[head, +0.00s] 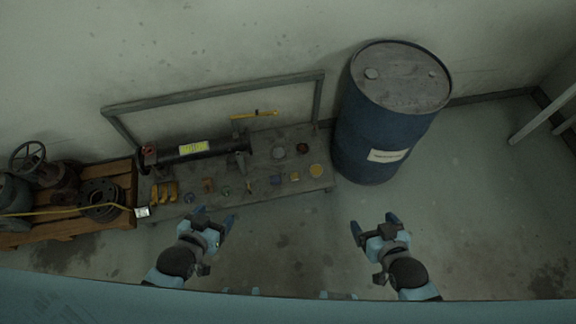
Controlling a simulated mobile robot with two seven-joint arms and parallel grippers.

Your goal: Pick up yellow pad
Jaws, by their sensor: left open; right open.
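A round yellow pad (316,170) lies flat near the right end of a low grey bench (262,186) in the head view. A smaller yellow piece (294,177) lies just left of it. My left gripper (214,214) is open and empty in front of the bench's left half. My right gripper (374,224) is open and empty, in front and to the right of the bench, apart from the pad. Nothing covers the pad.
A blue drum (375,135) stands close to the bench's right end. A black cylinder (195,150) lies along the bench's back left, among several small parts. A wooden pallet (120,185) with valve parts is at left. Floor at right is clear.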

